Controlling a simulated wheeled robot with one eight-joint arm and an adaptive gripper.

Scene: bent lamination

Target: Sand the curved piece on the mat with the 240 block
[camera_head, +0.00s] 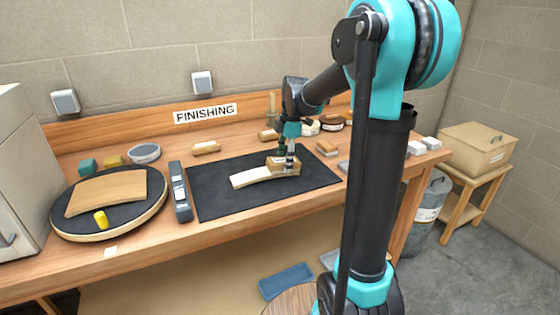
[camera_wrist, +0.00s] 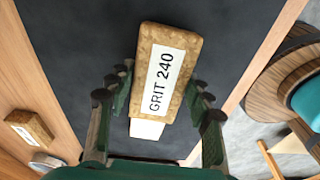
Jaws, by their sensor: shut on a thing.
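The tan block labelled GRIT 240 (camera_wrist: 165,75) is between the fingers of my gripper (camera_wrist: 158,100), which is shut on it. In the head view the block (camera_head: 277,164) sits at the right end of the pale curved piece (camera_head: 250,179). The curved piece lies on the black mat (camera_head: 215,183), its left part bare. In the wrist view only a short pale end of the curved piece (camera_wrist: 147,129) shows past the block, which hides the rest. I cannot tell how firmly the block touches it. My gripper (camera_head: 287,162) points down over the mat.
Another tan block (camera_head: 206,148) lies behind the mat, and more blocks lie near the back and right. A long dark tool (camera_head: 180,191) lies along the mat's left edge. A round turntable (camera_head: 75,225) holds a curved panel (camera_head: 106,191) and a yellow item (camera_head: 101,220).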

